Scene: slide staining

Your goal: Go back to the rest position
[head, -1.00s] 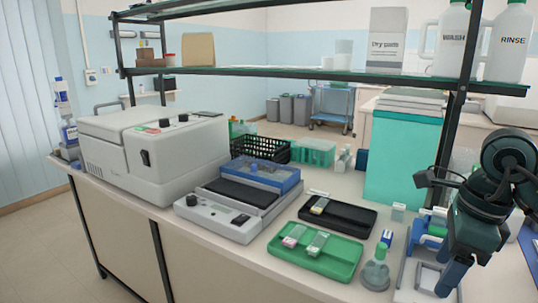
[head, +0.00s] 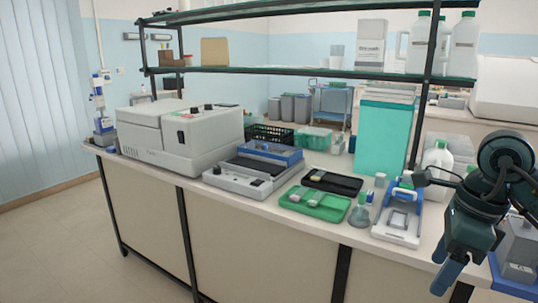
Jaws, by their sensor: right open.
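My right arm comes in at the right edge of the head view. Its dark gripper (head: 447,276) hangs downward with blue fingertips, in front of the bench's front edge. It is open, and I see nothing held in it. My left gripper is out of view. The bench (head: 290,228) carries a green tray (head: 328,212) with slides or small boxes in it. A black tray (head: 345,186) lies behind it.
A white-and-blue stand (head: 398,238) and a small flask (head: 360,215) are left of my right gripper. A grey box (head: 518,250) is at the far right. Shelves (head: 300,72) hang above the bench. Open floor (head: 65,245) lies at the left.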

